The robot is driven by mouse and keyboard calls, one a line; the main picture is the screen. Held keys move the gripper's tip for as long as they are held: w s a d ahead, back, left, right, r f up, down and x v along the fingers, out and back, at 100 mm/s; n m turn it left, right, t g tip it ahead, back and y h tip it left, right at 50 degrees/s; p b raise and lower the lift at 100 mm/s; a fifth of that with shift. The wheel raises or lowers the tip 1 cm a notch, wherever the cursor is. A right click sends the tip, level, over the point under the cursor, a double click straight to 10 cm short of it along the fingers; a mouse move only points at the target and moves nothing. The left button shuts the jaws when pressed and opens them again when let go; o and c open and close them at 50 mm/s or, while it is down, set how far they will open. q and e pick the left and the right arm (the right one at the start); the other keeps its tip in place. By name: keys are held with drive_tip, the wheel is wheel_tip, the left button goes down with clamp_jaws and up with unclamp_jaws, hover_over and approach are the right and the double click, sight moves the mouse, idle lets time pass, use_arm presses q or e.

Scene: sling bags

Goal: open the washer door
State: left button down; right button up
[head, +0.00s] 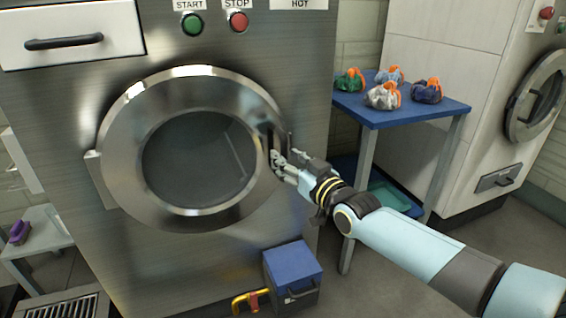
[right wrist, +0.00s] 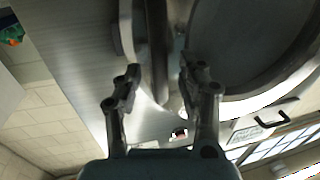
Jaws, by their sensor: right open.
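The washer door (head: 110,135) is a round steel ring with a dark glass window, and it sits shut in the machine's steel front. Its hinge side is at the left. My right gripper (head: 277,163) is at the door's right edge, over the handle, most of which it hides in the head view. In the right wrist view, the dark bar handle (right wrist: 157,45) runs between the two spread fingers of my right gripper (right wrist: 158,72). The fingers are open, with gaps on both sides of the bar. My left gripper is not in view.
A blue-topped table (head: 390,117) with several small tied bags (head: 383,97) stands right of the washer. A blue box (head: 292,262) and a yellow pipe (head: 250,300) are low in front. A second machine (head: 540,95) stands at the far right.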

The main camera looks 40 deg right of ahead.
drive_tip(key=shift+w+f, duration=0.1)
drive_tip(key=shift+w, duration=0.5)
drive_tip(key=shift+w+b, duration=0.3)
drive_tip(key=shift+w, duration=0.15)
drive_tip(key=c, duration=0.7)
clamp_jaws()
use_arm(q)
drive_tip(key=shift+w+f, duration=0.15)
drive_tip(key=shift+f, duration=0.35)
